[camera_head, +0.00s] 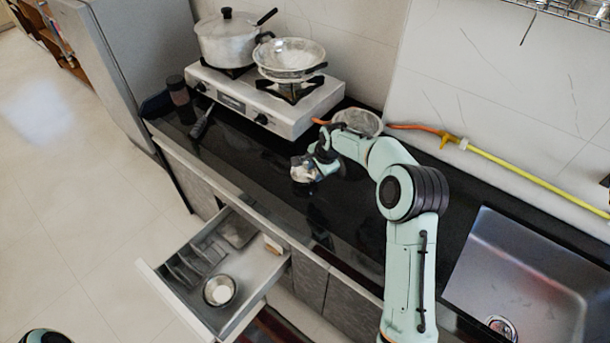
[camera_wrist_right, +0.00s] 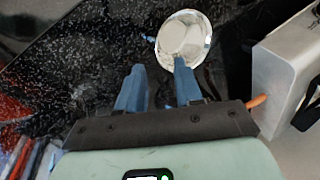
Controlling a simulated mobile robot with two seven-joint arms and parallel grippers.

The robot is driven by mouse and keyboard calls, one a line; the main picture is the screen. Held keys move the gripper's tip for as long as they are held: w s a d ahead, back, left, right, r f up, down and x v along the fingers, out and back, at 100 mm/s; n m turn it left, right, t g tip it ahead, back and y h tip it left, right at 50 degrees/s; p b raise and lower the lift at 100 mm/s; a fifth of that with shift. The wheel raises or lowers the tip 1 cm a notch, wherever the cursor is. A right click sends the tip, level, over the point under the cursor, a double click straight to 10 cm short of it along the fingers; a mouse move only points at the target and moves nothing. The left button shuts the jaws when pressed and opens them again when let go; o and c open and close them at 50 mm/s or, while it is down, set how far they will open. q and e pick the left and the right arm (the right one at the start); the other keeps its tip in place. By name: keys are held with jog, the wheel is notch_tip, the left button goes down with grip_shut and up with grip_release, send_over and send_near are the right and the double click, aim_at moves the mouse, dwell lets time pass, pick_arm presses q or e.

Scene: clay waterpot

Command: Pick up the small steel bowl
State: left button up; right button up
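In the right wrist view a small shiny round bowl (camera_wrist_right: 184,38) with a pale inside rests on the black speckled counter. It lies just beyond my right gripper (camera_wrist_right: 160,75), nearer its right finger. The two blue fingers are apart with bare counter between them. In the head view my right gripper (camera_head: 303,170) reaches down over the counter to the right of the stove and largely hides what is beneath it. Another small metal bowl (camera_head: 219,291), with something pale in it, sits in the open drawer (camera_head: 180,308). My left gripper is not in view.
A white stove (camera_head: 262,103) holds a lidded pot (camera_head: 228,40) and a pan (camera_head: 290,58). A grey round bowl or strainer (camera_head: 358,122) stands by the wall behind my right arm. A sink (camera_head: 530,275) lies at the right. A yellow-orange hose (camera_head: 520,178) runs along the wall.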

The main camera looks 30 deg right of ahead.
aim_at(305, 176)
jog(key=x, duration=0.3)
jog(key=shift+w+d, duration=0.1)
jog(key=shift+w, duration=0.05)
jog(key=p+x, duration=0.1)
jog(key=x, duration=0.4)
jog(key=shift+f, duration=0.15)
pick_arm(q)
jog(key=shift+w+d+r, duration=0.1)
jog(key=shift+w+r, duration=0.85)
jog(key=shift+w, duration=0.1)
pick_arm(e)
grip_shut()
